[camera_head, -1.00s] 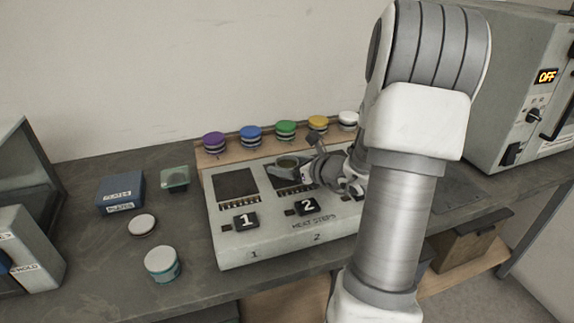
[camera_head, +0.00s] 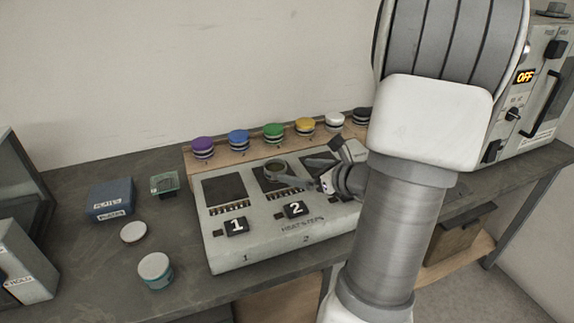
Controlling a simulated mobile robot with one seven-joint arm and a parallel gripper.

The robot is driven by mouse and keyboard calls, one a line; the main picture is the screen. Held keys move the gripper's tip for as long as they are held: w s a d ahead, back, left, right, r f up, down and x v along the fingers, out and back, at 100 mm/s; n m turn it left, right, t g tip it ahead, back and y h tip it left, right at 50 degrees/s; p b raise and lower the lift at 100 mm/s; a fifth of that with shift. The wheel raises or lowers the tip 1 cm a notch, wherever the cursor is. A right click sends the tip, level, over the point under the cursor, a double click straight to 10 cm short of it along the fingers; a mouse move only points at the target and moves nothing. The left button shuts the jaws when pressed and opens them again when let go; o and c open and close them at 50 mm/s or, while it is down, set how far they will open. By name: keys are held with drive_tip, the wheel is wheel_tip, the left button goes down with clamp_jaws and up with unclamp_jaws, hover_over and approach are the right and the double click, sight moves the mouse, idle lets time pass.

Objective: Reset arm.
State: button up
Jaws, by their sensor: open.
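My arm comes down at the right of the head view and reaches left behind its own forearm. My gripper (camera_head: 308,180) is small and partly hidden. It is open, with its fingers pointing left over the heating station (camera_head: 228,258), near pads 2 and 3. A small round dish (camera_head: 277,166) is at the second dark pad, just left of the fingertips. I cannot tell whether the fingers touch it. Nothing shows between the fingers.
Purple (camera_head: 203,147), blue, green, yellow, white and black lidded jars line the shelf behind. Left are a blue box (camera_head: 110,199), a green container (camera_head: 164,184), a lid (camera_head: 133,232) and a teal jar (camera_head: 155,270). An oven marked OFF (camera_head: 545,100) stands right.

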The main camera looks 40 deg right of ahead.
drive_tip(key=shift+v, duration=0.95)
